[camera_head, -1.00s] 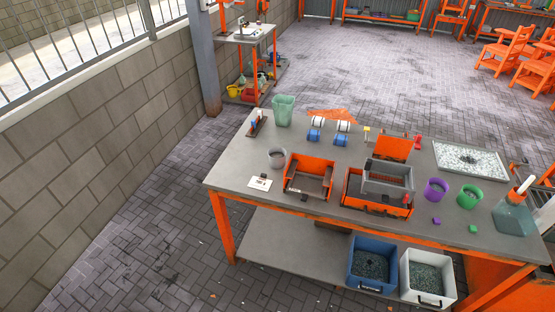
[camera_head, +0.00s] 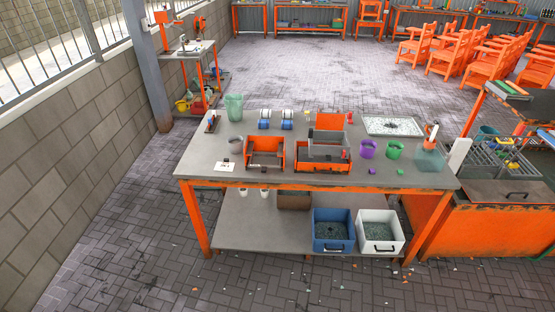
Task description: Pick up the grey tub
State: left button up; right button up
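A small round grey tub (camera_head: 236,146) stands upright on the left part of the workbench top (camera_head: 205,152). It is just left of an orange open-fronted box (camera_head: 265,145) and behind a white card (camera_head: 225,167). A purple tub (camera_head: 367,149) and a green tub (camera_head: 394,150) of similar shape stand on the right part of the bench. Neither of my grippers is in view.
A tall green bin (camera_head: 234,107) stands behind the grey tub. A grey crate (camera_head: 326,143) sits in an orange case. A blue bin (camera_head: 333,231) and a white bin (camera_head: 380,232) are on the lower shelf.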

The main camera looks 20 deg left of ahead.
aim_at(236, 145)
jog(key=z, duration=0.5)
jog(key=k, duration=0.15)
jog(key=u, duration=1.4)
jog(key=i, duration=1.35)
jog(key=z, duration=0.4)
